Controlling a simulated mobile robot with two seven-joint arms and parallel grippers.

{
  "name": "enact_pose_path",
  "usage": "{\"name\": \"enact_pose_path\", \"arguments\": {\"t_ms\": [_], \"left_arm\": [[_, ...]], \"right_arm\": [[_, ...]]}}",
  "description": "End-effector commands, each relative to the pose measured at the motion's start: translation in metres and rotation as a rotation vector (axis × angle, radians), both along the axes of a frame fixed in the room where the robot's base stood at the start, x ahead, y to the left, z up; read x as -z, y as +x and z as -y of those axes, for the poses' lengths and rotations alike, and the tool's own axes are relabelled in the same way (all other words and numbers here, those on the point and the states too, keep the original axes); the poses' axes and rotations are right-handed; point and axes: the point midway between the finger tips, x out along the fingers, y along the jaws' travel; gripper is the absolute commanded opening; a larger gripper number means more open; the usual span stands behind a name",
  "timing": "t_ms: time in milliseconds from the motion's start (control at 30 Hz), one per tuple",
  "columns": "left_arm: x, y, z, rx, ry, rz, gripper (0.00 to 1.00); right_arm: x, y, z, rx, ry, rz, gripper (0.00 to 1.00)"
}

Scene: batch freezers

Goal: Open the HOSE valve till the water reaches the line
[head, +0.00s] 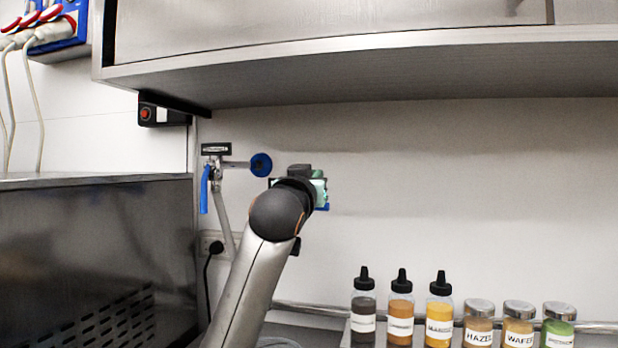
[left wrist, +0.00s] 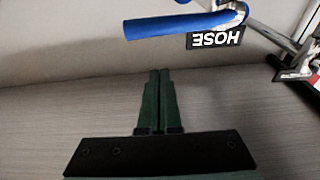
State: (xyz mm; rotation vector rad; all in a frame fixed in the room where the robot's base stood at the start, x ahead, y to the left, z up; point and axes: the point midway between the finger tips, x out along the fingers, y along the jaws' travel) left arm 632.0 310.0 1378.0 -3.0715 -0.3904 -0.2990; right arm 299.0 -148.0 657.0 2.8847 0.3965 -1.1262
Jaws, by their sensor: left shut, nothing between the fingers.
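In the left wrist view a blue lever (left wrist: 180,22) lies across the top, beside a black label (left wrist: 214,38) reading HOSE upside down. My left gripper (left wrist: 160,72) is shut and empty, its dark green fingers together, apart from the lever. In the head view my left gripper (head: 319,190) is mostly hidden behind my wrist, in front of the wall. Left of it a wall valve has a blue lever (head: 204,190) hanging down, under a small dark label (head: 216,149) too small to read. I cannot tell if both views show the same lever. No water or line shows.
A round blue knob (head: 261,164) sits between the valve and my gripper. Sauce bottles (head: 401,322) and lidded jars (head: 518,330) stand at lower right. A steel shelf (head: 400,65) overhangs above. A metal cabinet (head: 90,260) stands at left. The wall right of my gripper is clear.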

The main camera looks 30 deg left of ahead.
Motion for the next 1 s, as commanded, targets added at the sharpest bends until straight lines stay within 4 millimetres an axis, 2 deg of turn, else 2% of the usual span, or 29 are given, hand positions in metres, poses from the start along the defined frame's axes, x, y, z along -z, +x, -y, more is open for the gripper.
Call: {"name": "enact_pose_path", "arguments": {"t_ms": [33,233,600,1000], "left_arm": [[0.016,-0.002,0.001,-0.001,0.003,-0.005,0.0],[0.036,-0.006,0.002,-0.001,0.002,-0.003,0.0],[0.04,-0.007,0.002,0.0,0.001,-0.002,0.0],[0.043,-0.007,0.002,0.0,0.051,-0.015,0.0]], "right_arm": [[0.005,0.0,0.001,0.002,-0.001,-0.001,0.5],[0.008,-0.001,-0.001,-0.001,0.001,-0.008,0.5],[0.005,-0.001,-0.007,-0.011,0.009,-0.006,0.5],[0.001,0.001,-0.006,-0.009,0.008,-0.001,0.5]]}}
